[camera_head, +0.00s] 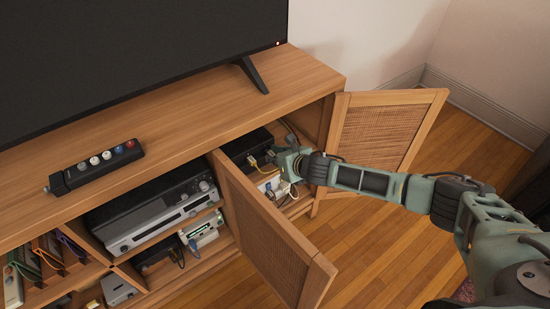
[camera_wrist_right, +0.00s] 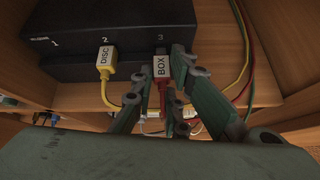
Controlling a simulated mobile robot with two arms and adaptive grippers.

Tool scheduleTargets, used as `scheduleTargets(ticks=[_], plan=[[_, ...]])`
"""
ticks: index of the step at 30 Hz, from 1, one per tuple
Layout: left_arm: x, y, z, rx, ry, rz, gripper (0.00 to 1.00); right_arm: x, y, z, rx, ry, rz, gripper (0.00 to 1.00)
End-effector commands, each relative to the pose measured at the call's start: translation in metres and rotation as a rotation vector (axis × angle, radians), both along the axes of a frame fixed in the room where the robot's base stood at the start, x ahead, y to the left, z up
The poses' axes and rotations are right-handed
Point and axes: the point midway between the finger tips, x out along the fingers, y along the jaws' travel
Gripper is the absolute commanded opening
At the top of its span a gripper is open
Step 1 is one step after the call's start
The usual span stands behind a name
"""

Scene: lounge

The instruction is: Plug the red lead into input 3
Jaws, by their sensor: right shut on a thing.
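The black switch box (camera_wrist_right: 75,50) has inputs marked 1, 2 and 3 along its face; it also shows in the head view (camera_head: 246,146) inside the right cabinet bay. My right gripper (camera_wrist_right: 166,88) is shut on the red lead's plug (camera_wrist_right: 162,72), which carries a white BOX label. The plug's tip is right at the box's face, in line with the 3. I cannot tell whether it is seated or just touching. In the head view my right gripper (camera_head: 290,163) reaches into the bay and hides the red plug. My left gripper is not in view.
A yellow lead labelled DISC (camera_wrist_right: 105,62) is in input 2, close to my gripper; input 1 looks empty. Loose yellow, green and red cables (camera_wrist_right: 245,45) hang at the right. Open cabinet doors (camera_head: 270,235) (camera_head: 378,130) flank my arm.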

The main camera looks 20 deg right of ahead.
Motion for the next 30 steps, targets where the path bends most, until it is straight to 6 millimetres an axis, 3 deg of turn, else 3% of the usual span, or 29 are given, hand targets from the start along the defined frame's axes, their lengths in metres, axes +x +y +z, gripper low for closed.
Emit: scheduleTargets(ticks=[30], plan=[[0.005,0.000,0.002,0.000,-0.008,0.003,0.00,0.017,0.006,0.001,0.000,-0.001,0.000,0.00]])
